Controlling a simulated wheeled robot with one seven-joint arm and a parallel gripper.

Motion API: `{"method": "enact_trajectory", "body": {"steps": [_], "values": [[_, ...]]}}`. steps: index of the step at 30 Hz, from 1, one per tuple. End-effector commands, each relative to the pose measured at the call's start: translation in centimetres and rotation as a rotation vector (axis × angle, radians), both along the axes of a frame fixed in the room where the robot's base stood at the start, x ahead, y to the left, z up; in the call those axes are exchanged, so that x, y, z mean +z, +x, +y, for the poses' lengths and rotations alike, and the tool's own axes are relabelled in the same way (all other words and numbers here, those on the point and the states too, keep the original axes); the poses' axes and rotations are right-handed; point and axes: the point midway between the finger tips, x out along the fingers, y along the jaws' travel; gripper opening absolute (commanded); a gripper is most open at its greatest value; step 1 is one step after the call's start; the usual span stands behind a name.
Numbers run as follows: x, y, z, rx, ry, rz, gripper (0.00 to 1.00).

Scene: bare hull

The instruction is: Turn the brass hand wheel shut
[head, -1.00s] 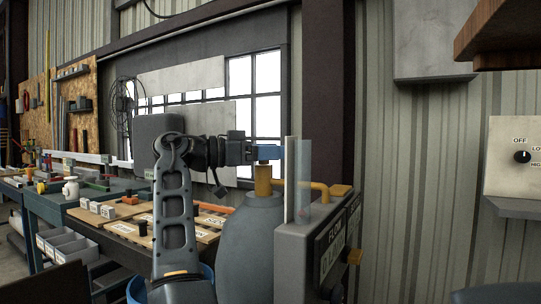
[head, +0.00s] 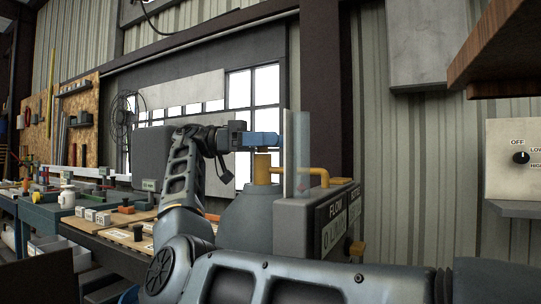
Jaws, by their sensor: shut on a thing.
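My gripper (head: 264,140), with blue fingers, is at the top of the brass valve (head: 262,166) on the grey gas cylinder (head: 246,212). It is shut on the hand wheel there, which the fingers hide almost wholly, so I cannot tell how far it is turned. A brass pipe (head: 318,174) runs from the valve side to a grey box (head: 322,215) marked FLOW. A clear upright tube (head: 303,150) stands just right of my fingertips, with a small red spot low in it.
My own arm link fills the bottom of the view. A workbench (head: 95,238) with blocks and a white jar (head: 67,196) stands at left. A wooden shelf (head: 500,60) juts in at upper right, above a panel with an OFF dial (head: 521,158).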

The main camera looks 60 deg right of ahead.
Motion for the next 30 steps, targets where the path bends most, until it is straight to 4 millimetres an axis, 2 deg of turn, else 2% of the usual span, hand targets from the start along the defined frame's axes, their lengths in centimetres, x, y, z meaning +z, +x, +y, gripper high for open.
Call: {"method": "enact_trajectory", "body": {"steps": [19,20,27,30], "values": [[0.56,0.04,0.12,-0.028,-0.006,0.004,0.43],[0.56,0.04,0.12,-0.028,-0.006,0.004,0.75],[0.31,0.02,0.08,-0.03,-0.002,0.003,0.97],[0.22,0.01,0.08,-0.031,-0.002,0.002,0.97]]}}
